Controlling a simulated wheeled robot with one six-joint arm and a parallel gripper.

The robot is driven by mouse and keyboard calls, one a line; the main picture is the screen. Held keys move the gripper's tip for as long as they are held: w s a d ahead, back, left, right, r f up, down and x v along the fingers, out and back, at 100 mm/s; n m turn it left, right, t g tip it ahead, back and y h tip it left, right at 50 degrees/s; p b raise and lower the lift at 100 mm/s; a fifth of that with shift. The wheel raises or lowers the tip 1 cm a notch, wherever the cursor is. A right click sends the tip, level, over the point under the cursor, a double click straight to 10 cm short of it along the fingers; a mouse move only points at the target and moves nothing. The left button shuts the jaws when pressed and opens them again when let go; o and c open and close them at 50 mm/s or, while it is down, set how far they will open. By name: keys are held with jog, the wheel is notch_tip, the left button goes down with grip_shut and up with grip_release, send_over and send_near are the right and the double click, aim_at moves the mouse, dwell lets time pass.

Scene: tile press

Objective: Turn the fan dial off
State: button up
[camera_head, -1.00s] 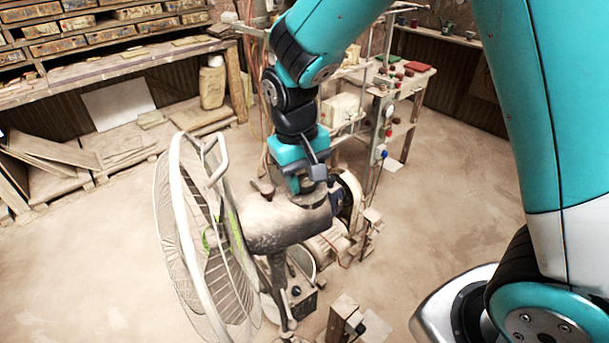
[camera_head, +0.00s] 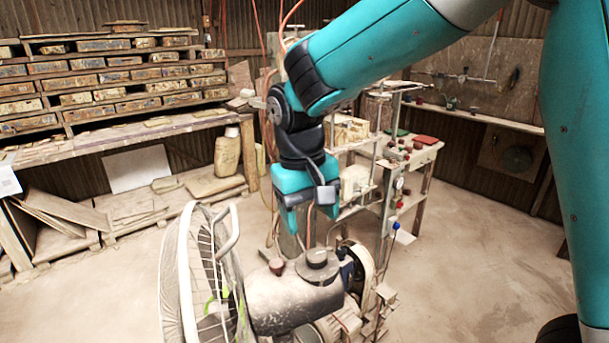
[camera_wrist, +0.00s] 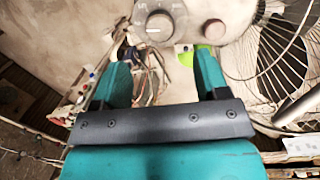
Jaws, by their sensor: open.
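The fan (camera_head: 295,300) has a dusty motor housing and a white wire cage at its left. The fan dial (camera_head: 317,260) is a dark round knob on top of the housing. In the wrist view the dial (camera_wrist: 160,23) sits on a grey marked plate, a white line on it pointing left; the markings are too small to read surely. A smaller brown knob (camera_wrist: 212,32) sits to its right. My gripper (camera_head: 311,232) is open and empty above the dial, apart from it. In the wrist view the fingers (camera_wrist: 160,70) are spread below the dial.
The fan cage (camera_wrist: 283,60) lies right of the knobs in the wrist view. Behind the fan stands a rack (camera_head: 398,170) with small red and green items. Shelves of boxes (camera_head: 110,80) line the back left. Floor is clear at the right.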

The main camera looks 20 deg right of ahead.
notch_tip(320, 180, up, 9)
jog(key=shift+w+a+b, duration=0.35)
jog(key=shift+a, duration=0.1)
